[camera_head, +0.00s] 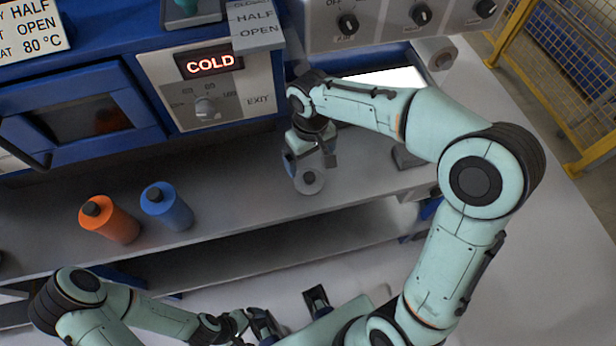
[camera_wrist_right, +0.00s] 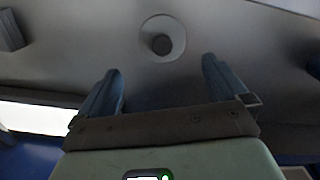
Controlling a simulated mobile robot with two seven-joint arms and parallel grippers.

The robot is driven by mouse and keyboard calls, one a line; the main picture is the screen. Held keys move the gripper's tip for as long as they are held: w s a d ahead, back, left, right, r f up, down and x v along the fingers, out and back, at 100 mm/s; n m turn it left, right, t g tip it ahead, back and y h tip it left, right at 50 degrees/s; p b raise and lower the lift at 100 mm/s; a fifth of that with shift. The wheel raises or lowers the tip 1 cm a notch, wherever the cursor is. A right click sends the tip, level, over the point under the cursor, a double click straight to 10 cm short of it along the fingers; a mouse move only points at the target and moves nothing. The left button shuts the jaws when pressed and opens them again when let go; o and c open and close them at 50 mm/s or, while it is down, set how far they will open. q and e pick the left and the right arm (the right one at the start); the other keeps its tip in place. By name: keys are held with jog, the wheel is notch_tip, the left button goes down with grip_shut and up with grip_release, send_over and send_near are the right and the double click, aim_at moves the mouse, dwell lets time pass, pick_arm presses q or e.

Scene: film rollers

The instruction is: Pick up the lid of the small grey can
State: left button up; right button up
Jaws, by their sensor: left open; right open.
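The small grey can (camera_head: 309,186) stands on the grey shelf, below the right gripper in the head view. Its lid shows from above as a small dark round knob (camera_wrist_right: 162,44) inside a pale grey ring in the right wrist view. My right gripper (camera_head: 310,155) is open and empty, pointing down over the can. In the right wrist view the can lies beyond the fingertips and between their lines, apart from both. My left gripper (camera_head: 262,322) is open at the bottom of the head view, far from the can.
An orange bottle (camera_head: 112,222) and a blue bottle (camera_head: 168,207) with dark caps stand on the shelf (camera_head: 240,185) to the left. A machine panel reading COLD (camera_head: 210,64) and a blue oven door (camera_head: 80,120) stand behind. A dark block (camera_head: 407,157) lies right of the can.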

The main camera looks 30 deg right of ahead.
aim_at(309, 177)
notch_tip(309, 177, down, 3)
jog(key=shift+w+f, duration=0.1)
jog(key=shift+f, duration=0.1)
jog(key=f, duration=0.4)
jog(key=shift+s+a+b, duration=0.2)
jog(key=shift+s+b, duration=0.1)
jog(key=shift+s, duration=0.1)
jog(key=shift+f, duration=0.6)
jog(key=shift+w, duration=0.1)
jog(key=c, duration=0.8)
jog(key=shift+c, duration=0.2)
